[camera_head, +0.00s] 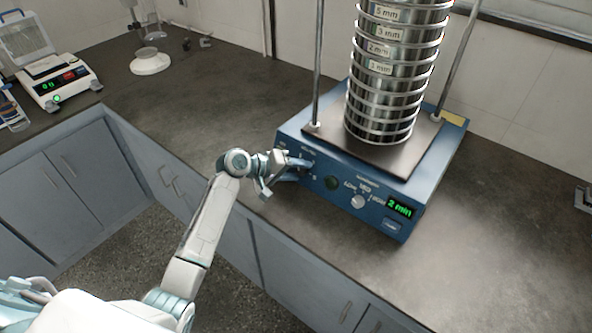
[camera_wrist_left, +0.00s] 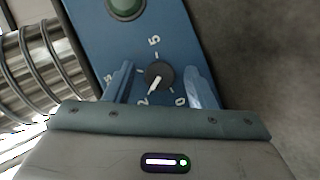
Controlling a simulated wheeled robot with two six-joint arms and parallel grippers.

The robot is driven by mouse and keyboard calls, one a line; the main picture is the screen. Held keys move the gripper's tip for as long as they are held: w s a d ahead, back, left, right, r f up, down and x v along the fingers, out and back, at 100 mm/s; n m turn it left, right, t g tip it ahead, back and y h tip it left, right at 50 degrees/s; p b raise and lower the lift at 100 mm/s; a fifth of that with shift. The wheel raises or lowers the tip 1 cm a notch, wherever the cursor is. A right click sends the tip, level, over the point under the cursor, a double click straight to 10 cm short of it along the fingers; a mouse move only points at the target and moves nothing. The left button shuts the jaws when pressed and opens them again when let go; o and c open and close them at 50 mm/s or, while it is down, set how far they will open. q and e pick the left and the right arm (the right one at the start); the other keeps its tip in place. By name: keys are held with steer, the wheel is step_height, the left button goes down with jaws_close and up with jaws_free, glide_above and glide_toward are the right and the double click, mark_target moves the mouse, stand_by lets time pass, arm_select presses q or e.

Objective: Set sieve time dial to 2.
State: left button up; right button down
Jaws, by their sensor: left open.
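The blue sieve shaker base (camera_head: 330,205) stands on the counter, with a display (camera_head: 400,208) that reads "2 min". In the left wrist view the dark round time dial (camera_wrist_left: 161,75) shows between my fingers. Its white pointer points to the lower left, toward the "2" mark. A "5" stands above the dial and a "0" at its lower right. My left gripper (camera_head: 298,170) is at the left end of the front panel. It is open, with one finger on each side of the dial (camera_wrist_left: 160,85). Contact with the dial cannot be told. My right gripper is not in view.
A tall sieve stack (camera_head: 385,100) stands on the shaker between metal rods. A green button (camera_head: 331,183) and a white knob (camera_head: 358,202) are on the panel. A balance (camera_head: 60,82) stands at the far left. The counter left of the shaker is mostly clear.

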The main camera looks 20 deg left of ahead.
arm_select(q)
steer(key=b+v, duration=0.2)
steer(key=v, duration=0.9)
steer(key=shift+f, duration=0.1)
